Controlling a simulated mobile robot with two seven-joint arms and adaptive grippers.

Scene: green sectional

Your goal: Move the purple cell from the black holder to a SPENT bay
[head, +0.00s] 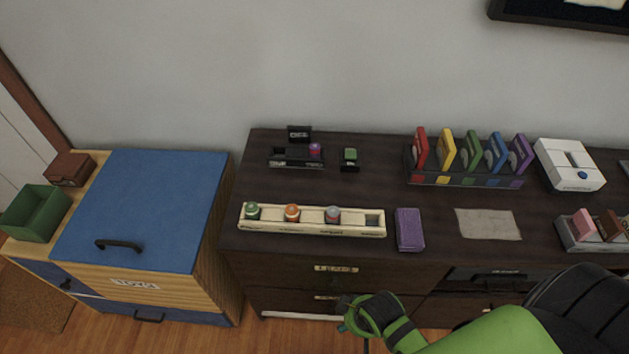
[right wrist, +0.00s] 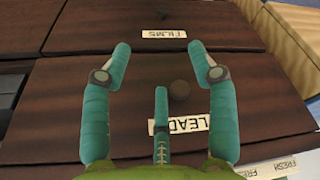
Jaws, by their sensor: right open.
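The black holder (head: 288,163) stands at the back left of the dark dresser top. The purple cell (head: 315,148) sits at its right end. A cream rack (head: 311,230) lies nearer the front edge, with a green-topped, an orange-topped and a grey-topped cell in it and an empty bay (head: 374,220) at its right end. Its labels are too small to read in the head view. My right gripper (head: 348,315) is low in front of the dresser, well away from the purple cell. In the right wrist view the right gripper (right wrist: 163,60) is open and empty. My left gripper is out of view.
A green-and-black block (head: 350,159) stands right of the holder. Colored cases (head: 467,155) fill a rack behind. Drawer fronts (right wrist: 165,90) face my right gripper.

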